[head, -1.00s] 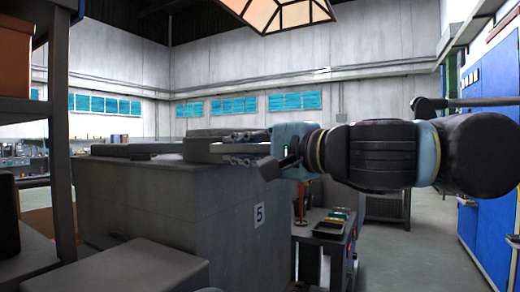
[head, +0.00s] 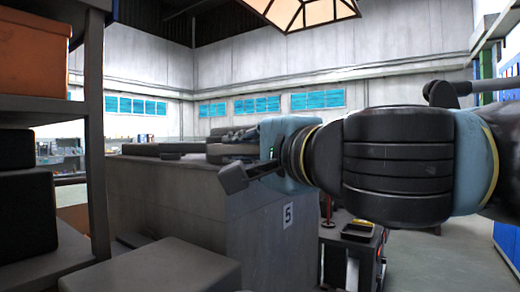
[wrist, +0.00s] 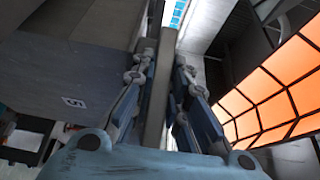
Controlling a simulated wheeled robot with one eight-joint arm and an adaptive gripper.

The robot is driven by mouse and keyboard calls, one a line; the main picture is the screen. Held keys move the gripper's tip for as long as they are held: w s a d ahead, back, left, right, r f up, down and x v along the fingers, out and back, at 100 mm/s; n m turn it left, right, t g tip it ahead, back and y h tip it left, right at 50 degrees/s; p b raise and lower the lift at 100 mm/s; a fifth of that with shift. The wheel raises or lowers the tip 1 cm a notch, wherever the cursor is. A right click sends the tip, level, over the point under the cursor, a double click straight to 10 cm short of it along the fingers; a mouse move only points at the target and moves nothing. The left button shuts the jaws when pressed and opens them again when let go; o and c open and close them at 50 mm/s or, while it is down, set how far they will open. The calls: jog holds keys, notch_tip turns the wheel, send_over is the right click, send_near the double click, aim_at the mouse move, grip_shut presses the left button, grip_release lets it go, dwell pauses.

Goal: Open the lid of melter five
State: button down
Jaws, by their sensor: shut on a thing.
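Melter five is the large grey box (head: 175,205) with a white "5" label (head: 287,215) on its side. It also shows in the wrist view (wrist: 55,75), tilted, with its label at left. Dark slab-like lid parts (head: 185,148) lie on its top and look flat. My gripper (head: 240,135) is at the near right top edge of the melter, partly hidden by my wrist. In the wrist view its fingers (wrist: 160,65) are shut on a long grey bar (wrist: 154,105), which looks like the lid's handle or edge. I cannot tell which.
A shelf with an orange box (head: 35,50) and dark boxes stands close on the left. A grey block (head: 150,268) is low in front. A small dark bench with trays (head: 358,230) is to the right of the melter. Blue cabinets (head: 508,240) stand at far right.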

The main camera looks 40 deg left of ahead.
jog(key=shift+s, duration=0.2)
dwell(0.4)
jog(key=c, duration=1.6)
grip_release()
jog(key=shift+a, duration=0.1)
jog(key=shift+o, duration=0.2)
jog(key=v, duration=1.2)
jog(key=shift+f, duration=0.1)
